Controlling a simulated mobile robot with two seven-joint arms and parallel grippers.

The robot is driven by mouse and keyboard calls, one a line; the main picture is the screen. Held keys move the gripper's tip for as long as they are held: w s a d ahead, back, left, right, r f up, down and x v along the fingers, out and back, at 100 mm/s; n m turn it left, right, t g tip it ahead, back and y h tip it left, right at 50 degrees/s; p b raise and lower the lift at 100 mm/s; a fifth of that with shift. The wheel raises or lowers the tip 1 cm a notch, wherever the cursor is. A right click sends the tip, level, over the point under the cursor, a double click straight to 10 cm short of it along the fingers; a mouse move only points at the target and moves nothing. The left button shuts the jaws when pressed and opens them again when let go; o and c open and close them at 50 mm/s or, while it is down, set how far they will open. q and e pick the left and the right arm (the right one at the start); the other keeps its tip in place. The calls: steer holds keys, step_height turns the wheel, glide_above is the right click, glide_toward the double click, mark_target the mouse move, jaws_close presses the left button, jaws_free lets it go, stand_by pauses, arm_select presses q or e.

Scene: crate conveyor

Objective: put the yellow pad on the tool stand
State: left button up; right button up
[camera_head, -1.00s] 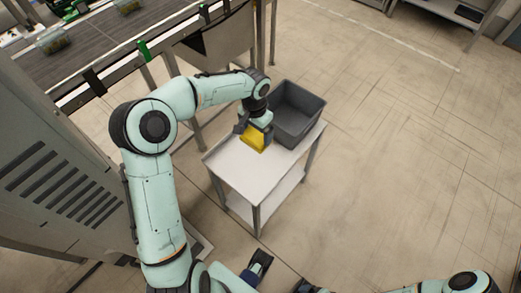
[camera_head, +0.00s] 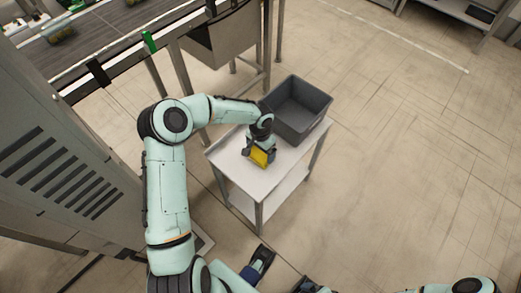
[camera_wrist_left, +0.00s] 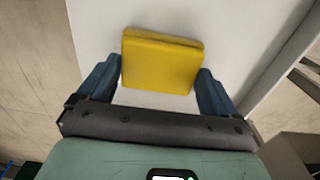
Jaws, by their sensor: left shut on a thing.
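The yellow pad (camera_head: 261,157) is in my left gripper (camera_head: 259,155), over the white top of the tool stand (camera_head: 235,165). In the left wrist view, the pad (camera_wrist_left: 160,63) sits between the two dark blue fingers of the left gripper (camera_wrist_left: 160,88), with the white top (camera_wrist_left: 235,30) behind it. The left gripper is shut on the pad. I cannot tell whether the pad touches the top. Dark gripper-like parts, perhaps of my right arm, show at the bottom edge of the head view, cut off; their opening is unclear.
A grey open bin (camera_head: 297,105) stands on the back right part of the stand. A conveyor (camera_head: 95,35) with a metal chute (camera_head: 225,38) is behind at the upper left. A grey slatted cabinet (camera_head: 60,160) stands at the left. The floor to the right is clear.

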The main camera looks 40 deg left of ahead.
mark_target(260, 153)
arm_select(q)
steer(key=o, duration=0.7)
steer(key=shift+f, duration=0.15)
step_height(260, 153, up, 12)
steer(key=shift+a+r+p, duration=0.1)
steer(key=shift+p, duration=0.65)
